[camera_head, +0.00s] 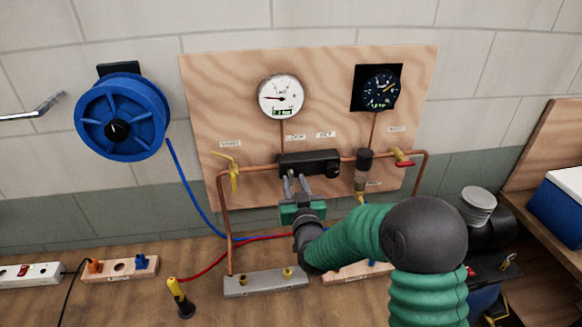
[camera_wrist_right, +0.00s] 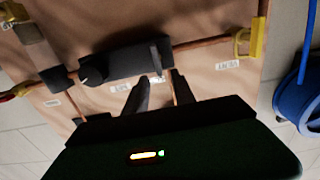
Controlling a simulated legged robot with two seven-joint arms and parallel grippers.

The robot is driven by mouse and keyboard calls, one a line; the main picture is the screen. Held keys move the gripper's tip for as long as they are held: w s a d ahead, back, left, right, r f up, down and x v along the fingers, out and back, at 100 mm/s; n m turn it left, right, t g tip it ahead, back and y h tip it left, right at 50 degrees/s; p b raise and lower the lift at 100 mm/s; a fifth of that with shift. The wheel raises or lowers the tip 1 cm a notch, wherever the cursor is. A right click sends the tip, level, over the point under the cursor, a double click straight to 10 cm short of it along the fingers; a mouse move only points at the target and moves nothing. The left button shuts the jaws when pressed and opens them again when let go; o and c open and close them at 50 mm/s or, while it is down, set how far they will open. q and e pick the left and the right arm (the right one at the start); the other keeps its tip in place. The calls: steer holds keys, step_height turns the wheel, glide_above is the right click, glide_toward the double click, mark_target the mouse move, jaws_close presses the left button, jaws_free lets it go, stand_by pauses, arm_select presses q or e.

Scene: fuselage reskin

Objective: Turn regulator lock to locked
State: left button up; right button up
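The regulator is a dark block (camera_head: 310,162) on the copper pipe of the wooden panel, with a round black knob at its right end. In the right wrist view the block (camera_wrist_right: 125,62) appears turned around, with a small upright tab (camera_wrist_right: 156,58) near its right end. I cannot tell for sure that this tab is the lock, nor its setting. My right gripper (camera_head: 296,181) is just below the block's left half. Its two fingers (camera_wrist_right: 161,76) are apart, with the tab close to their tips; contact is unclear. My left gripper is not in view.
Gauges (camera_head: 281,97) sit above the block. A blue hose reel (camera_head: 122,115) hangs on the wall. A metal manifold (camera_head: 266,283) stands on the bench below.

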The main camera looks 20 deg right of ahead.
mark_target(292, 174)
steer(key=p+x, duration=0.1)
steer(key=x, duration=0.4)
steer(key=shift+w, duration=0.2)
steer(key=shift+s, duration=0.1)
jaws_close()
